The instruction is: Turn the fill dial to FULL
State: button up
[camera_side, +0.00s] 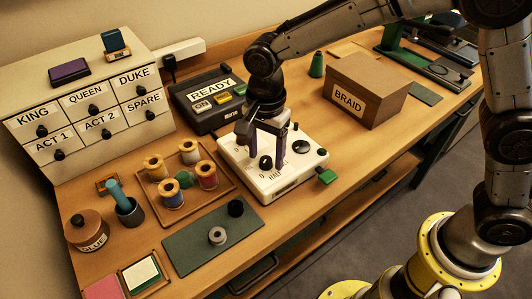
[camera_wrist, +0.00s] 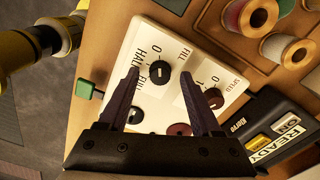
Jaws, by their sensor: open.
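The white control box (camera_side: 262,184) stands near the table's front edge; its panel also shows in the wrist view (camera_wrist: 130,48). The fill dial is a round black knob (camera_wrist: 160,73) under the FILL label, with 0 and HALF printed around it; it also shows in the side view (camera_side: 265,163). My gripper (camera_wrist: 160,74) is open, pointing down, with one finger on each side of this knob. Gaps show between fingers and knob in the wrist view. A small pale mark shows on the knob; I cannot tell which label it points at.
A second black knob (camera_wrist: 214,98) by the SPEED label and a dark red round part (camera_wrist: 179,130) sit close to the right finger. A green tab (camera_side: 327,176) sticks out from the box. The READY unit (camera_side: 208,98) stands behind, the spool tray (camera_side: 218,202) to the left.

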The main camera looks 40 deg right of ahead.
jog(key=shift+f, duration=0.3)
grip_shut()
